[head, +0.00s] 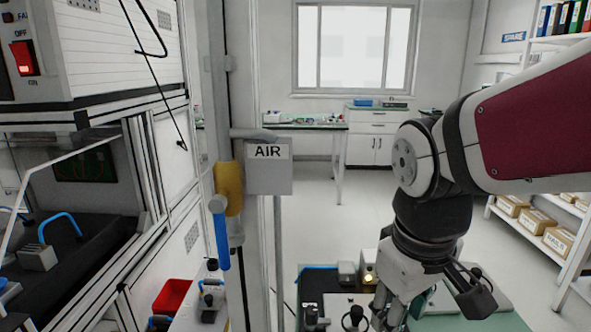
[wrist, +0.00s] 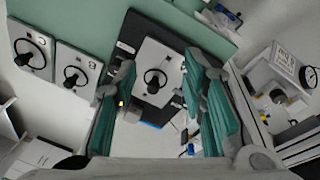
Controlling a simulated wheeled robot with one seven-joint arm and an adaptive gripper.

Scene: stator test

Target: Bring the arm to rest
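My arm (head: 540,120) reaches in from the right in the head view, bent at a joint so that its wrist hangs down. My gripper (head: 408,302) points down over the worktop at the bottom of the head view. In the wrist view, its two teal-padded fingers (wrist: 162,72) stand wide apart with nothing held between them. A white block with a black ring handle (wrist: 157,72) shows below and between the fingers, on a dark base. The lower end of the gripper is partly cut off in the head view.
Two more white blocks with ring handles (wrist: 33,48) (wrist: 77,70) lie left in the wrist view. A post with an AIR box (head: 268,170) stands left of the arm. A test cabinet (head: 120,50) fills the left; shelves (head: 565,255) stand right. Floor beyond is clear.

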